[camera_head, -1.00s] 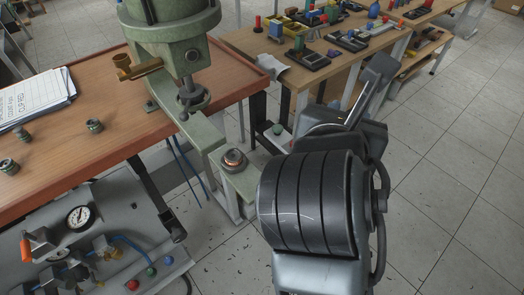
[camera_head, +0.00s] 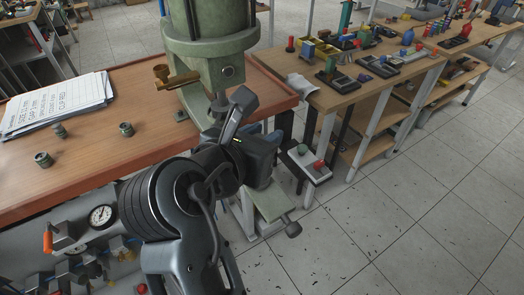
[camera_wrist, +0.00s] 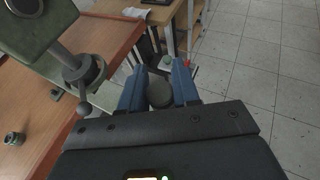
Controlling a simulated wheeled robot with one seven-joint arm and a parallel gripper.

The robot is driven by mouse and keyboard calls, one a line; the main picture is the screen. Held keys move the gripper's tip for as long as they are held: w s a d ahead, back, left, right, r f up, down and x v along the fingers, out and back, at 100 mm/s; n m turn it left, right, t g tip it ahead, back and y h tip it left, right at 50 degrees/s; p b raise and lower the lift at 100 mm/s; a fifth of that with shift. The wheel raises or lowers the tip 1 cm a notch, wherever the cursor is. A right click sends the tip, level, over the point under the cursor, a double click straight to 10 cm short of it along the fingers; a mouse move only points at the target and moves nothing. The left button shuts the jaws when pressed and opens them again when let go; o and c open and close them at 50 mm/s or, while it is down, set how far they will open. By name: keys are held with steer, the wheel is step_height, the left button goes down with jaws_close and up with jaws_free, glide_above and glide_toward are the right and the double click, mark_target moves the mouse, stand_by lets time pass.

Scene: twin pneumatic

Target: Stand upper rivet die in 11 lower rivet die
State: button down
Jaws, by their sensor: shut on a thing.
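My gripper (camera_wrist: 158,88) is shut on a dark, round-topped piece between its blue fingers, which looks like the upper rivet die (camera_wrist: 160,96). In the head view my gripper (camera_head: 268,143) is beside the green press (camera_head: 208,62), just right of its ram. My wrist hides the held piece there. The ram (camera_wrist: 85,72) is up and to the left of the fingers in the wrist view. The lower rivet die does not show now; my arm and gripper cover the press's lower arm, whose green end (camera_head: 272,200) shows below. I cannot tell how far apart the dies are.
Several small ringed metal pieces (camera_head: 126,129) stand on the wooden bench (camera_head: 90,160), beside a paper stack (camera_head: 60,103). A control box with a red button (camera_head: 308,163) is right of the press. A second table (camera_head: 340,100) holds tools and blocks.

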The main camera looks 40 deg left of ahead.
steer(key=shift+a+f, duration=0.1)
steer(key=shift+f, duration=1.95)
steer(key=shift+f, duration=0.1)
steer(key=c, duration=0.8)
jaws_free()
steer(key=shift+s, duration=0.2)
steer(key=v, duration=1.1)
steer(key=shift+s+r, duration=0.25)
